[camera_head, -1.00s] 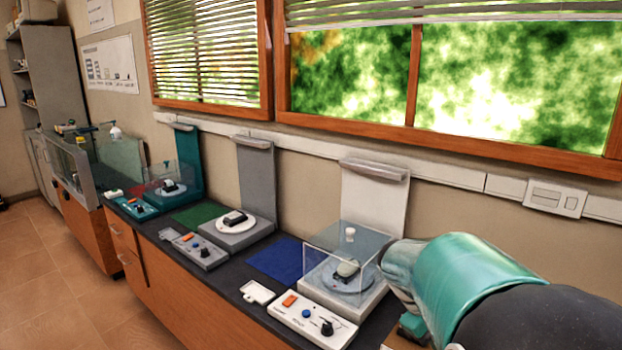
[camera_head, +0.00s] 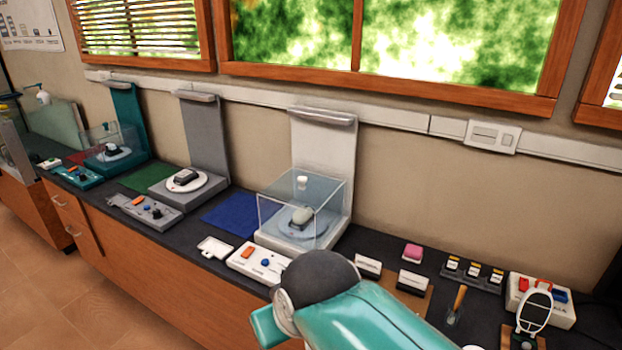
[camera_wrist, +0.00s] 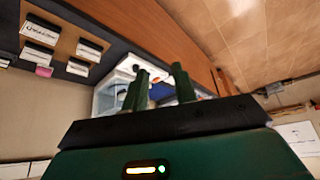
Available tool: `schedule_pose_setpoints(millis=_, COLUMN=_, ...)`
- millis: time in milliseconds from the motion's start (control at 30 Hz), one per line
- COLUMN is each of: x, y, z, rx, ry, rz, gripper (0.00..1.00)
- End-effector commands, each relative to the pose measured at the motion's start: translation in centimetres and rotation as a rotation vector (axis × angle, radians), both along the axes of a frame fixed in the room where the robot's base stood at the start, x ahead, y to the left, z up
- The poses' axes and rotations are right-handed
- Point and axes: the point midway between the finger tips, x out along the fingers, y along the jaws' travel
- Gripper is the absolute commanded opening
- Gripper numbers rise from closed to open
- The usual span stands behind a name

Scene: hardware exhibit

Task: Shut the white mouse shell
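The white station (camera_head: 321,150) stands against the wall, with a clear box-shaped cover (camera_head: 275,212) over its base. Inside is a small rounded light mouse (camera_head: 301,216) on a round plate; whether its shell is open or shut is too small to tell. A white knob (camera_head: 302,182) shows at the top of the cover. In front is a white control panel (camera_head: 262,262) with an orange switch, partly hidden by my arm. In the wrist view my gripper (camera_wrist: 160,86) has two green fingers apart, with nothing between them. The clear cover (camera_wrist: 104,98) shows behind them, tilted.
Grey (camera_head: 202,135) and teal (camera_head: 127,118) stations stand to the left. A blue mat (camera_head: 228,214) and small white tray (camera_head: 214,248) lie beside the white station. To the right are labelled blocks (camera_head: 414,281), a pink block (camera_head: 412,252), a screwdriver-like tool (camera_head: 457,300) and a round-framed stand (camera_head: 534,310).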

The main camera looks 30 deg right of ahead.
Motion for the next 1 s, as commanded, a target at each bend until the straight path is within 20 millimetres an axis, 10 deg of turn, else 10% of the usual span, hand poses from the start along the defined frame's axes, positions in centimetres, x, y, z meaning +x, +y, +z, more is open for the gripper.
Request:
schedule_pose_setpoints(millis=367, x=2.1, y=-3.5, z=-0.4, rx=-0.075, ry=0.100, rz=0.004, gripper=0.28)
schedule_pose_setpoints(millis=1000, x=6.4, y=-28.3, z=-7.1, rx=-0.427, ry=0.805, rz=0.086, gripper=0.28)
